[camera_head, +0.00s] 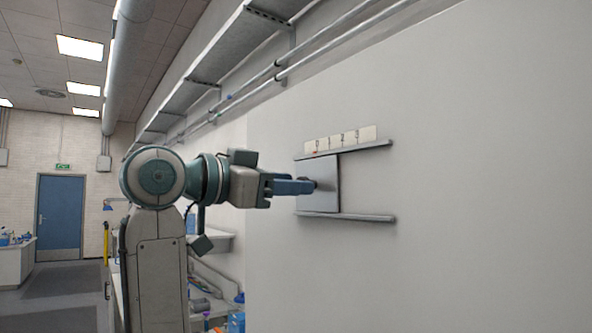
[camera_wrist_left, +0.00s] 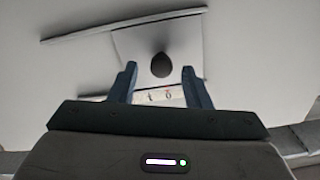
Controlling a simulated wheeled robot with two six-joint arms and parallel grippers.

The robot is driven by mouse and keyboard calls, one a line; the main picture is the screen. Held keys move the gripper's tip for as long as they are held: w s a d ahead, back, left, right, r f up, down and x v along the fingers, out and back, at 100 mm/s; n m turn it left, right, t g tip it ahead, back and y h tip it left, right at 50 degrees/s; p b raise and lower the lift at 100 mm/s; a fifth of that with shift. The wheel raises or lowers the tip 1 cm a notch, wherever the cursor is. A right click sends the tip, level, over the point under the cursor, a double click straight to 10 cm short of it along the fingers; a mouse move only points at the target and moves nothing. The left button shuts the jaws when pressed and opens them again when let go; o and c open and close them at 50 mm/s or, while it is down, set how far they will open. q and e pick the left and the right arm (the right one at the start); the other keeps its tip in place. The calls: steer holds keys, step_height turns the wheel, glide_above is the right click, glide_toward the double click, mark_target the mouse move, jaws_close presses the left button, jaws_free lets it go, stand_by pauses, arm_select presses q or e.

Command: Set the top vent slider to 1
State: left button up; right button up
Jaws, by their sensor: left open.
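The vent slider is a grey square plate (camera_head: 320,195) on the wall, between an upper rail (camera_head: 350,149) and a lower rail (camera_head: 350,216). A label strip (camera_head: 345,138) with 0, 1, 2 and 3 is above it; the plate is at the 0 end. In the left wrist view, a red mark (camera_wrist_left: 167,90) sits by the 0. My left gripper (camera_head: 312,186) is open at the plate. In that wrist view its fingers show on either side of the dark round knob (camera_wrist_left: 161,66), with gaps to both. The knob is mostly hidden in the head view. My right gripper is out of view.
Bare wall (camera_head: 480,190) lies right of the slider, and the rails extend right past the plate. A shelf (camera_head: 230,50) and pipes run along the wall above. A cluttered bench (camera_head: 215,290) is below at the left.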

arm_select(q)
steer(key=shift+x, duration=0.95)
steer(key=shift+w, duration=0.1)
steer(key=shift+c, duration=0.2)
